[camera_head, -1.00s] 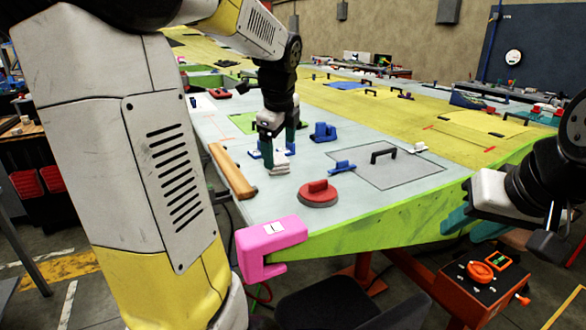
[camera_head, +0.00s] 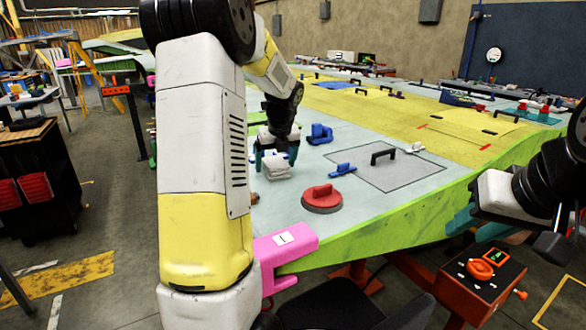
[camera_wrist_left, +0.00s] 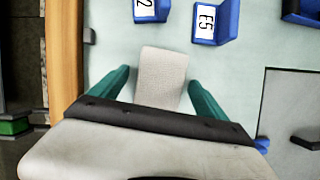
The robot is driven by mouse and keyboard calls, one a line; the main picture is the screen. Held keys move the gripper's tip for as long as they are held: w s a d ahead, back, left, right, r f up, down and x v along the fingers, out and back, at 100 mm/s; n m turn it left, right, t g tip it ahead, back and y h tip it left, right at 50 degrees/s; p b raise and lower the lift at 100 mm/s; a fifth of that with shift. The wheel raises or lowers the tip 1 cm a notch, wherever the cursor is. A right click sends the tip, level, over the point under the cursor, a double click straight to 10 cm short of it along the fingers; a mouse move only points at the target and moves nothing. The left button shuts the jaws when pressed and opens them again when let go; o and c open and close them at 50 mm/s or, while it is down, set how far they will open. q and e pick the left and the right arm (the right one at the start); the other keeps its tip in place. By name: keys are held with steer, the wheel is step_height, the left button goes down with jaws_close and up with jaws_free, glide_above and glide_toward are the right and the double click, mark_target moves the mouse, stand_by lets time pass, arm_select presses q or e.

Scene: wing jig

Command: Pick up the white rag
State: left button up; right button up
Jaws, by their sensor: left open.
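The white rag (camera_head: 277,169) is a small folded pad on the pale wing surface. In the left wrist view the rag (camera_wrist_left: 162,76) lies between the two teal fingers, with visible gaps on both sides. My left gripper (camera_head: 276,158) is open and low at the rag, one finger on either side; its lower part is hidden by the gripper body in the wrist view. My right gripper (camera_head: 476,226) is at the right, beyond the green wing edge and far from the rag; its finger opening is unclear.
Blue blocks (camera_wrist_left: 214,22) with labels sit just beyond the rag. A blue clamp (camera_head: 342,169), red disc (camera_head: 321,199) and black handle (camera_head: 384,155) are to its right. A pink clamp (camera_head: 286,247) grips the near edge. A wooden strip (camera_wrist_left: 66,55) runs along the left.

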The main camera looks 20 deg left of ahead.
mark_target(275, 162)
arm_select(q)
steer(key=shift+f, duration=0.15)
steer(key=shift+f, duration=0.1)
stand_by(0.3)
steer(key=shift+c, duration=0.6)
steer(key=c, duration=1.3)
step_height(275, 162, up, 10)
steer(key=shift+r, duration=0.1)
